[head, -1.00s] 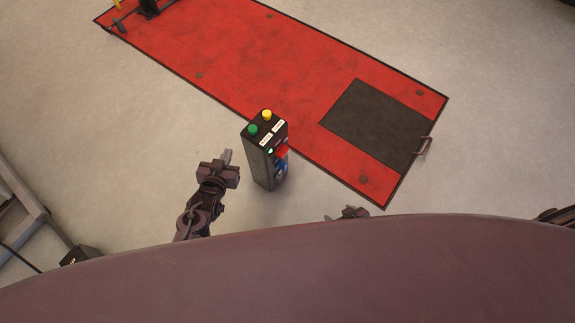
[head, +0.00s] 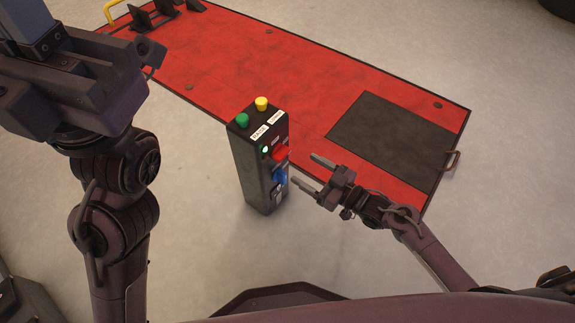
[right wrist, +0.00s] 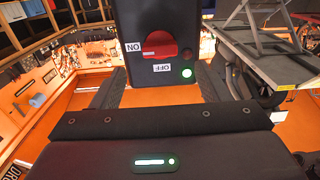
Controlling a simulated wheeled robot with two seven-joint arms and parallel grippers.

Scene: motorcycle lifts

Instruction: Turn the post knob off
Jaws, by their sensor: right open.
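A black control post (head: 262,175) stands upright on the floor in the middle of the head view. Its red knob (head: 281,153) is on the side facing my right gripper (head: 312,173), which is open, empty and a short gap from the post. In the right wrist view the red knob (right wrist: 160,44) sits ahead between the spread fingers. The picture is upside down there, with the ON label (right wrist: 133,46) left of the knob and the OFF label (right wrist: 162,68) below it. A green light (right wrist: 187,72) glows. My left gripper (head: 60,85) is large at upper left, fingertips not clearly shown.
The post carries a green button (head: 242,120) and a yellow button (head: 261,103) on top, and a blue part (head: 280,176) below the knob. A red lift platform (head: 300,85) lies behind it. Grey floor (head: 200,220) is clear left of the post.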

